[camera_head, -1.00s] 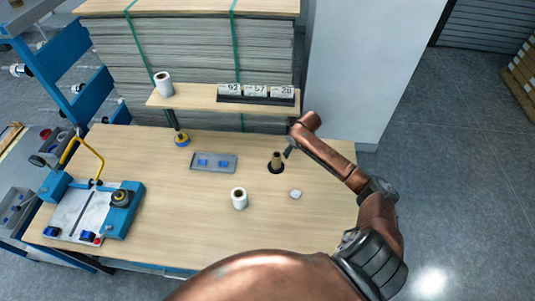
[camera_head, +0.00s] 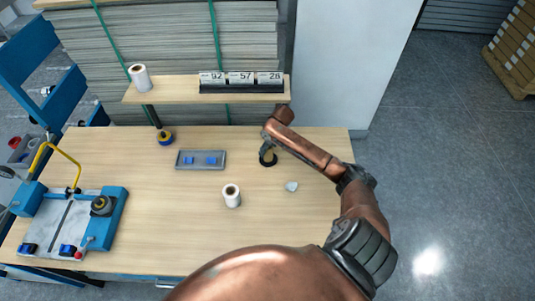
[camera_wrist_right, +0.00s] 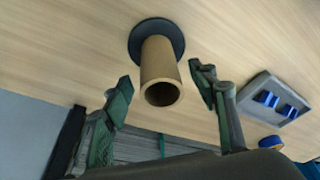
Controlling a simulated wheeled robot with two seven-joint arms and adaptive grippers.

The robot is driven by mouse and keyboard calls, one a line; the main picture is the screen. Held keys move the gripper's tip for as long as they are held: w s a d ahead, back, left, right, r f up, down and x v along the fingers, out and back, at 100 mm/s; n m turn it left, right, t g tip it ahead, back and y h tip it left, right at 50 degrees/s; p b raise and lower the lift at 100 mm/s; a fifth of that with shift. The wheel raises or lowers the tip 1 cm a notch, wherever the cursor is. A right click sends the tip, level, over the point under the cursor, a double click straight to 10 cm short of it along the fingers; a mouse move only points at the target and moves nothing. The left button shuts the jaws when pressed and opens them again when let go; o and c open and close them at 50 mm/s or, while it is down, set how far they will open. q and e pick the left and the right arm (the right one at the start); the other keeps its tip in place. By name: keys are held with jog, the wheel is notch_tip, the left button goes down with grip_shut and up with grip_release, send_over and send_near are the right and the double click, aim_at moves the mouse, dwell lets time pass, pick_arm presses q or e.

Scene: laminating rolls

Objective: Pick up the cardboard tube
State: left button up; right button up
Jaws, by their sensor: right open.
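The brown cardboard tube (camera_wrist_right: 160,65) stands on a round black base (camera_wrist_right: 156,32) in the right wrist view, with its open end toward the camera. My right gripper (camera_wrist_right: 163,88) is open, with one finger on each side of the tube and a gap on both sides. In the head view the same gripper (camera_head: 267,144) is over the black base (camera_head: 268,160), and it mostly hides the tube. My left gripper is not in view.
A white roll (camera_head: 232,196) and a small pale lump (camera_head: 292,186) are on the table (camera_head: 180,220). A grey tray with blue pieces (camera_head: 201,166) lies left of the base. A shelf (camera_head: 175,97) with a white roll (camera_head: 139,77) and number blocks (camera_head: 241,78) is behind.

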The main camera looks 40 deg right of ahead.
jog(key=x, duration=0.5)
jog(key=shift+w+f, duration=0.15)
jog(key=shift+w, duration=0.05)
jog(key=c, duration=1.1)
